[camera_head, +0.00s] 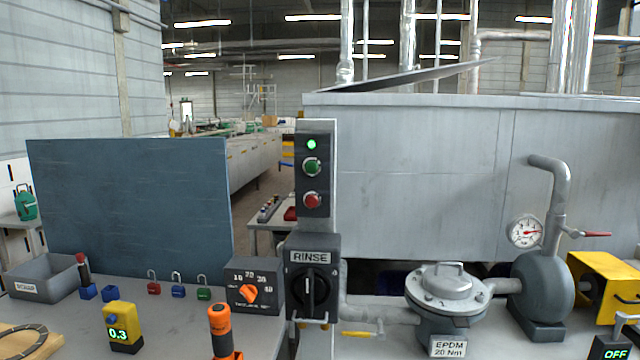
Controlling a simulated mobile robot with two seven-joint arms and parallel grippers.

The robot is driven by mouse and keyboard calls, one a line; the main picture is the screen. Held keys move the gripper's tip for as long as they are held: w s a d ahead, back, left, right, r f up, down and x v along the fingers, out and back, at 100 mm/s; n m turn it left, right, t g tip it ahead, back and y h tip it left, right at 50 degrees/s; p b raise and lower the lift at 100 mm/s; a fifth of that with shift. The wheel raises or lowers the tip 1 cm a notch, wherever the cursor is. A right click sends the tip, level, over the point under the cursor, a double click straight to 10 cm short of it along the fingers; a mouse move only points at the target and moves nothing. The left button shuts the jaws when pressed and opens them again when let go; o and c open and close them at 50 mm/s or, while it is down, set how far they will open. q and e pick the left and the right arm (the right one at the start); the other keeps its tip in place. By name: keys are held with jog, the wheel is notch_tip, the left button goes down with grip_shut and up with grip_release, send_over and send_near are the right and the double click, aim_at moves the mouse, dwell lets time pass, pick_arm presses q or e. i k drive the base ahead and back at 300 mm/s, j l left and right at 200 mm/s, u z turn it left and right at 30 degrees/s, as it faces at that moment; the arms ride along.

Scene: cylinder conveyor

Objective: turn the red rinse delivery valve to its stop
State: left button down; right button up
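The red valve handle (597,234) is at the right, on the vertical grey pipe (553,205) that rises from the round grey pump body (543,290). The lever points to the right, roughly level and across the pipe. A round pressure gauge (525,232) with a white face and red needle sits just left of the pipe. Neither of my grippers shows in this view, and nothing touches the red handle.
A lidded grey housing (447,290) labelled EPDM 20 Nm stands left of the pump. A yellow lever (358,333) is on the lower pipe. A RINSE switch box (312,280) stands mid-view. A yellow unit (605,285) is right of the pump. Small tools and padlocks occupy the left bench.

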aim_at(574, 234)
jog(key=i+l+z, duration=0.2)
jog(key=l+z, duration=0.15)
jog(key=i+l+z, duration=0.5)
jog(key=l+z, duration=0.2)
jog(key=i+l+u, duration=0.3)
jog(key=i+l, duration=0.1)
jog(key=l, duration=0.05)
